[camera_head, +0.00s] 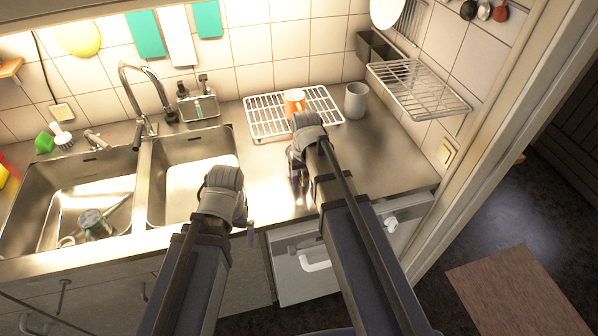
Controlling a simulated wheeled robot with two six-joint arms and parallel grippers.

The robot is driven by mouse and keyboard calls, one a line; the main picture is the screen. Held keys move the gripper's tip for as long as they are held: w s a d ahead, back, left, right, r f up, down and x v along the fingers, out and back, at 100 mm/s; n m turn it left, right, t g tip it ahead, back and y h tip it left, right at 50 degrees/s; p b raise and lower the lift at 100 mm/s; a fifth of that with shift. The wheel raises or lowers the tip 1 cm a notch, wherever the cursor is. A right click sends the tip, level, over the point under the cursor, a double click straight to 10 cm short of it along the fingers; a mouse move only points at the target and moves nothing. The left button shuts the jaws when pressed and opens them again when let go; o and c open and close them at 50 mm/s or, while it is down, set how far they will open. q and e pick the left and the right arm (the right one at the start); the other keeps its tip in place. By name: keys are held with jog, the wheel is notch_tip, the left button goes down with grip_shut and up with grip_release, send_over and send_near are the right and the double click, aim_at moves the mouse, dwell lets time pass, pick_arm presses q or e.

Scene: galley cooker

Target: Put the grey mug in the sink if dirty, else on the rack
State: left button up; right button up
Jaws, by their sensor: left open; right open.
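The grey mug (356,100) stands upright on the steel counter at the right, just beside the white wire rack (262,129). Its inside is not clear enough to tell whether it is dirty. The double sink has a left basin (22,222) and a right basin (163,207). My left gripper (250,232) is over the counter's front edge, in front of the right basin, and holds nothing visible.
An orange mug (294,101) stands on the rack. A wire shelf (418,90) juts from the right wall. A tall faucet (135,95) rises behind the basins. The left basin holds a can-like item (95,222). The counter right of my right gripper is clear.

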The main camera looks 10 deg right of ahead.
jog(key=shift+c, duration=0.3)
grip_shut()
dwell(1.1)
